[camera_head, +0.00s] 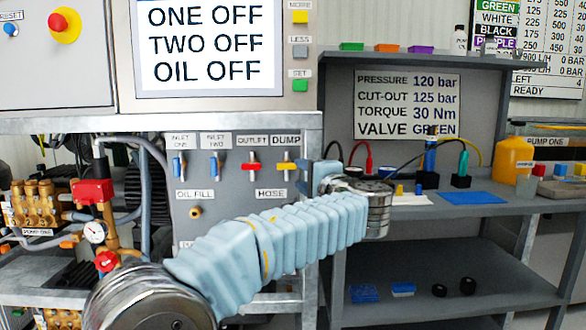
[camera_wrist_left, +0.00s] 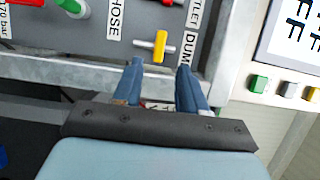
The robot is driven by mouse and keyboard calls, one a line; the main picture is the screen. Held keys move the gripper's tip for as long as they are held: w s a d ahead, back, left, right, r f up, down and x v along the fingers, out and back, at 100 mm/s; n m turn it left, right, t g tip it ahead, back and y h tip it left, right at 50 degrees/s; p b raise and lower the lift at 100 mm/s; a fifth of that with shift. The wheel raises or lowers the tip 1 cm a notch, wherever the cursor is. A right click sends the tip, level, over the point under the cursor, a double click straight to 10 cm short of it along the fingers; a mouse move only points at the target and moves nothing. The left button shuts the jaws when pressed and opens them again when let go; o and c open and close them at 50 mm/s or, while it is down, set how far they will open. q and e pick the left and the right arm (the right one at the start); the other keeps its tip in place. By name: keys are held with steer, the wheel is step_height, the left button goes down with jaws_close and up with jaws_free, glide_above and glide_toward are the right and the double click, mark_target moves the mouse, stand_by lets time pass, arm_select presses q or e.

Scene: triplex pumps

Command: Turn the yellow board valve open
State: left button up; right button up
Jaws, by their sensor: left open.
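The yellow valve (camera_head: 286,166) sits on the grey board under the DUMP label, its handle lying level across in the head view. In the left wrist view the yellow valve (camera_wrist_left: 159,44) shows just beyond the fingertips, between their two lines. My left gripper (camera_head: 301,174) is open and empty, close to the board, to the right of the yellow valve in the head view. Its two blue fingers also show in the wrist view (camera_wrist_left: 159,70), pointing at the valve; contact is not visible. My right gripper is not in view.
A red valve (camera_head: 253,166) under OUTLET and two blue valves (camera_head: 215,165) stand left of the yellow one. A grey frame post stands right of the board. The bench (camera_head: 410,208) at the right holds cables, a blue mat (camera_head: 472,197) and a yellow bottle (camera_head: 513,160).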

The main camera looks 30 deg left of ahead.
mark_target(289, 167)
arm_select(q)
steer(key=p+x, duration=0.1)
steer(key=x, duration=0.7)
steer(key=shift+f, duration=0.1)
jaws_close()
